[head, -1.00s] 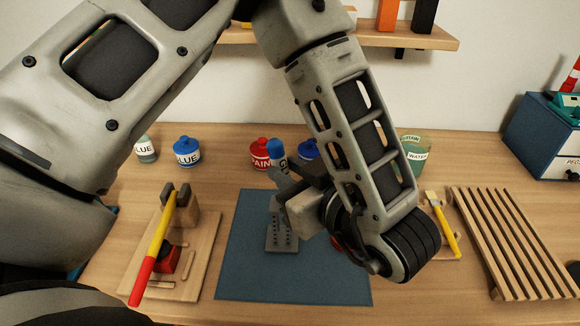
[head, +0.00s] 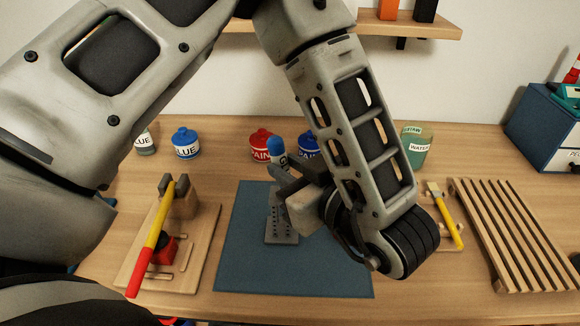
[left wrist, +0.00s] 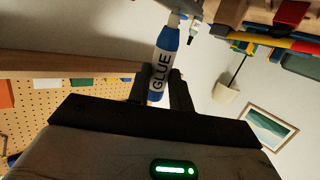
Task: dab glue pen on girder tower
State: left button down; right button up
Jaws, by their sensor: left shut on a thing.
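The glue pen, a white and blue bottle lettered GLUE, shows its blue end (head: 277,147) above my left gripper (head: 280,180). My left gripper is shut on it. In the left wrist view the glue pen (left wrist: 163,62) sits between the two dark fingers (left wrist: 160,88), its narrow white nozzle pointing away from the gripper. The grey girder tower (head: 282,233) stands on the blue mat (head: 245,265), its upper part partly hidden by the gripper. The nozzle is hidden in the head view; I cannot tell whether it touches the tower. My right gripper is not in view.
A wooden board (head: 195,265) with a yellow-red tool (head: 152,240) lies left of the mat. A slatted rack (head: 505,240) and a brush (head: 443,215) lie right. Red (head: 261,146) and blue (head: 186,144) jars and a water jar (head: 416,147) stand behind. The mat's front is clear.

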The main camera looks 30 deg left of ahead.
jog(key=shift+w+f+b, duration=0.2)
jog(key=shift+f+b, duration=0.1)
jog(key=shift+b, duration=0.05)
dwell(0.4)
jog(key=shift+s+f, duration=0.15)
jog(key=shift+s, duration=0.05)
dwell(0.8)
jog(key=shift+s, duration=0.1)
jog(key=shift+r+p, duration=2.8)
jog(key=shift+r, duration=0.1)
